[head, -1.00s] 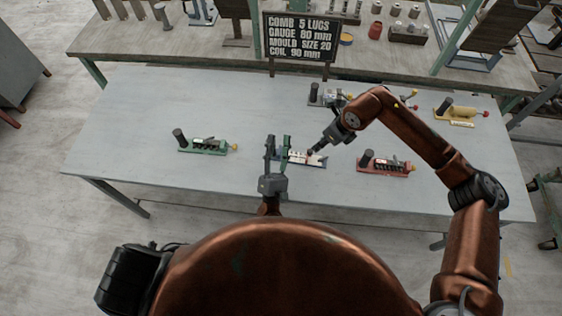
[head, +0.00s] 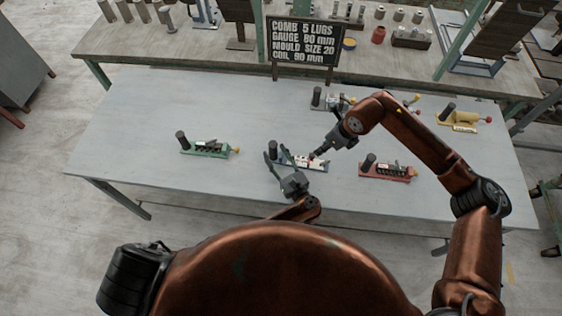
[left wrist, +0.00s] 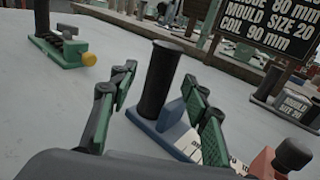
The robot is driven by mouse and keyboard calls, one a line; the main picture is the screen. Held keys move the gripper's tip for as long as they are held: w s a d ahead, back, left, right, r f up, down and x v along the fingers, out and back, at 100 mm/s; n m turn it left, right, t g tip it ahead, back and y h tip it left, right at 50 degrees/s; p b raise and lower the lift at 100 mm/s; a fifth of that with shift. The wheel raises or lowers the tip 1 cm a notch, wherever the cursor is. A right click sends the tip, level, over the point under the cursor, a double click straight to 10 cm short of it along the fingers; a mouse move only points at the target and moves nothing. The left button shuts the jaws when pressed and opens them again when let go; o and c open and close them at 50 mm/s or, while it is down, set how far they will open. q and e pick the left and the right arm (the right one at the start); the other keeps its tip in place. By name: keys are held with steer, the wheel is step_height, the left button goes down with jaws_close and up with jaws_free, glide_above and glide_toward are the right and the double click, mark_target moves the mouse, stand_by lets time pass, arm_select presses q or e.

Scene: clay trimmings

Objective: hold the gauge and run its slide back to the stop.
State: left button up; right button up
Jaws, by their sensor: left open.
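The gauge (head: 318,164) lies on the grey table in the middle of the head view. It has a blue base, a white scale and an upright dark post (left wrist: 162,80) at its left end. In the left wrist view, its red slide with a black knob (left wrist: 291,156) is at the lower right. My left gripper (head: 278,160) is open at the post end. In the wrist view its green-padded fingers stand apart, one on each side of the post, with no clear contact. My right gripper (head: 320,152) is at the slide end; its fingers are too small to read.
A green device (head: 205,148) stands to the left, a red one (head: 388,171) to the right. A grey one (head: 325,99) and a yellow one (head: 462,117) stand behind. A sign (head: 303,41) rises at the back.

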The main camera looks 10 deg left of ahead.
arm_select(q)
steer(key=shift+x, duration=1.2)
steer(key=shift+c, duration=0.6)
jaws_close()
